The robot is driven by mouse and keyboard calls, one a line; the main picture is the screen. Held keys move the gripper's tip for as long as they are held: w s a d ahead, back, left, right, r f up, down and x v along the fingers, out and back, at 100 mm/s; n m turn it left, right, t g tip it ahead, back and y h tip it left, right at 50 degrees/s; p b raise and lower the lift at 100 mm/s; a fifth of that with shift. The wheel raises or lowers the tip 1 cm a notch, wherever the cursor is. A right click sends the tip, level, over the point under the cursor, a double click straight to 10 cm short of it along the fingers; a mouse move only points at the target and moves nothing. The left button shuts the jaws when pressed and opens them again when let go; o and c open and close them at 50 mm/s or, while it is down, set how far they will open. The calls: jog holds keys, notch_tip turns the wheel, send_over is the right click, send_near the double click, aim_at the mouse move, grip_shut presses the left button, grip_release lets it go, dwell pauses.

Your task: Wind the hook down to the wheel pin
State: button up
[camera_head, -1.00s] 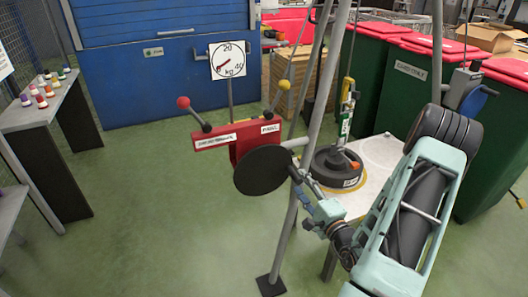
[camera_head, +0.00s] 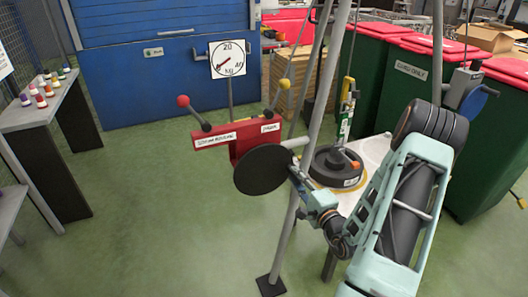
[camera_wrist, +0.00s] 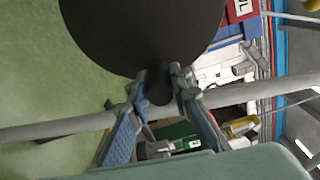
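The dark winch disc (camera_head: 263,170) is on the tripod below a red bracket. In the wrist view the disc (camera_wrist: 140,30) fills the top. My gripper (camera_head: 298,178) is at the disc's right edge. Its fingers (camera_wrist: 160,88) close around the disc's short dark crank handle (camera_wrist: 159,92). The hook block (camera_head: 346,105), with yellow and green parts, hangs upright on its line behind the tripod leg. The black wheel (camera_head: 330,168) lies below it, with an orange part (camera_head: 353,160) on top. The hook's tip and the pin are too small to tell apart.
The red bracket (camera_head: 235,138) has a red-knobbed and a yellow-knobbed lever. A kg dial (camera_head: 227,59) stands behind it. A tripod leg (camera_head: 313,110) runs close to my gripper. Green bins (camera_head: 405,90) stand right; a table with coloured spools (camera_head: 30,118) stands left.

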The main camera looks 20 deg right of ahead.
grip_shut()
jog(key=shift+w+r+n+b, duration=0.1)
jog(key=shift+r+n+b, duration=0.2)
jog(key=shift+r+n, duration=0.85)
jog(key=shift+a+r+n+b, duration=0.15)
jog(key=shift+r+n+b, duration=0.65)
jog(key=shift+n, duration=0.45)
jog(key=shift+r, duration=0.1)
jog(key=shift+a+r+n+b, duration=0.2)
jog(key=shift+r+n+b, duration=0.25)
jog(key=shift+n, duration=0.15)
jog(key=shift+a+r+n+b, duration=0.2)
jog(key=shift+r+n+b, duration=0.2)
jog(key=shift+n, duration=0.2)
